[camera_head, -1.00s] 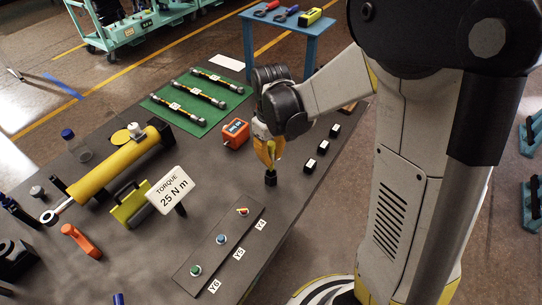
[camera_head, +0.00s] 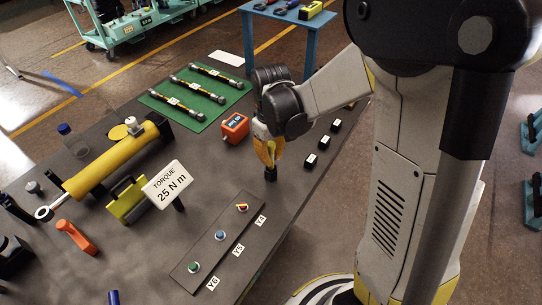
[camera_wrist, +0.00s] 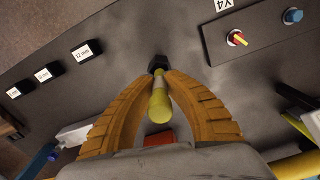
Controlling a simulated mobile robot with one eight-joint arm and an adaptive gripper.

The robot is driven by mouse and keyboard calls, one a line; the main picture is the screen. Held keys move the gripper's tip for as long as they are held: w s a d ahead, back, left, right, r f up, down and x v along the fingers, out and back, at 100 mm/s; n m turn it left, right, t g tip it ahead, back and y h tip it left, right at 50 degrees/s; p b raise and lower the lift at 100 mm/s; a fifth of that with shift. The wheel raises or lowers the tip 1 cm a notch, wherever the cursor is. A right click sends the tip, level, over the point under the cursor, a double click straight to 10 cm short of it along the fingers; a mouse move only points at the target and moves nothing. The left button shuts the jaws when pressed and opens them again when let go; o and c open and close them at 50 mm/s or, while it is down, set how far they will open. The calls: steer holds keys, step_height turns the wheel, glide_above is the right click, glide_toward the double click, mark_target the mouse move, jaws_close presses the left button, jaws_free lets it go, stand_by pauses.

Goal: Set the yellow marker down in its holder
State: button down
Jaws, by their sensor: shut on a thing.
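The yellow marker (camera_wrist: 159,104) is between the two orange fingers of my gripper (camera_wrist: 161,98), which is shut on it. In the head view my gripper (camera_head: 268,152) points down over the dark table. A small black piece (camera_wrist: 158,63) shows at the far end of the marker, and in the head view it (camera_head: 270,174) is just below the fingertips. I cannot tell whether it is the holder or part of the marker, or whether the marker's end is inside it.
A panel (camera_head: 218,243) with several knobs lies at the front. A torque sign (camera_head: 168,186) stands left of my gripper, an orange box (camera_head: 234,128) behind it. Black labelled blocks (camera_head: 310,162) line the right edge. Bare tabletop surrounds my gripper.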

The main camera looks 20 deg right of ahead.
mark_target(271, 143)
steer(key=shift+f+b, duration=1.05)
steer(key=shift+f, duration=0.3)
steer(key=c, duration=1.4)
jaws_free()
step_height(271, 143, up, 12)
steer(key=shift+r, duration=0.1)
steer(key=s+r+m+t, duration=0.1)
steer(key=s+t, duration=0.1)
steer(key=s, duration=0.2)
steer(key=s+r+m+t, duration=0.1)
steer(key=s+m+t, duration=0.1)
steer(key=s, duration=0.2)
steer(key=s+r+m+t, duration=0.1)
steer(key=s+t, duration=0.2)
steer(key=s, duration=0.1)
steer(key=shift+s+r+m, duration=0.15)
steer(key=shift+s+m, duration=0.2)
steer(key=shift+m, duration=0.05)
